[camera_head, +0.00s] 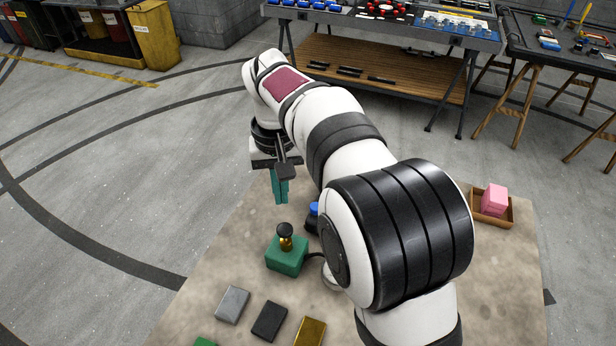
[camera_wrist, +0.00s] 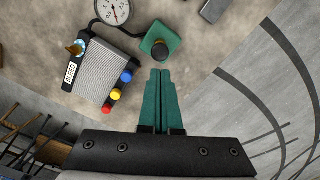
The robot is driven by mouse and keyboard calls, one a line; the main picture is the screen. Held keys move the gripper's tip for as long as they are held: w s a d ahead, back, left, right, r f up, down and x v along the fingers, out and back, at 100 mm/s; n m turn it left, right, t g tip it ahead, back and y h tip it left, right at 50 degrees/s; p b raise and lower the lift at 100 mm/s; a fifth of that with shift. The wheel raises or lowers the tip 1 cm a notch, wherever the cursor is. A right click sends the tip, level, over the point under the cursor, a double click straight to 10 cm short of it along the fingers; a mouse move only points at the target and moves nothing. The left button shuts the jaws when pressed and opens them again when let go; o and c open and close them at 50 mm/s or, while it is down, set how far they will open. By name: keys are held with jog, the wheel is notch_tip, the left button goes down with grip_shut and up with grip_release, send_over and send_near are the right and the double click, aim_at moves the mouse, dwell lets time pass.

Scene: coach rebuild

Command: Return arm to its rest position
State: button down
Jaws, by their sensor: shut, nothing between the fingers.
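My arm (camera_head: 345,150) reaches from the lower right over the work table (camera_head: 220,270) toward the far left. My gripper (camera_head: 280,195) points down above the table's far left side, with green fingers. In the wrist view my gripper (camera_wrist: 161,75) has its two fingers together, with nothing between them. Their tips appear close to a green block (camera_wrist: 168,36) with a dark round knob; whether they touch it cannot be told there. In the head view, the green block (camera_head: 287,262) carries a brass stem with a black knob and stands apart from the fingers.
A ribbed box (camera_wrist: 103,72) labelled BLEED has red, yellow and blue buttons. A dial gauge (camera_wrist: 113,10) is beside it. Grey (camera_head: 232,304), black (camera_head: 269,321) and gold (camera_head: 310,332) blocks lie in front. A wooden tray (camera_head: 507,219) holds pink blocks (camera_head: 495,199) at right.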

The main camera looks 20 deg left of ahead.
jog(key=s+d+r+m, duration=0.1)
jog(key=d+r+m, duration=0.1)
jog(key=d, duration=0.4)
jog(key=s+d+r+m, duration=0.1)
jog(key=s+d+r, duration=0.1)
jog(key=d, duration=0.4)
jog(key=s+d+f+m+y, duration=0.1)
jog(key=s+d+f+m, duration=0.1)
jog(key=s+d+m, duration=0.2)
jog(key=s+d+f+m, duration=0.2)
jog(key=s+d+m, duration=0.2)
jog(key=s+d, duration=0.7)
jog(key=s, duration=0.3)
jog(key=shift+s+f+m+y, duration=0.3)
jog(key=shift+s+f+y, duration=0.05)
jog(key=shift+f+y, duration=0.05)
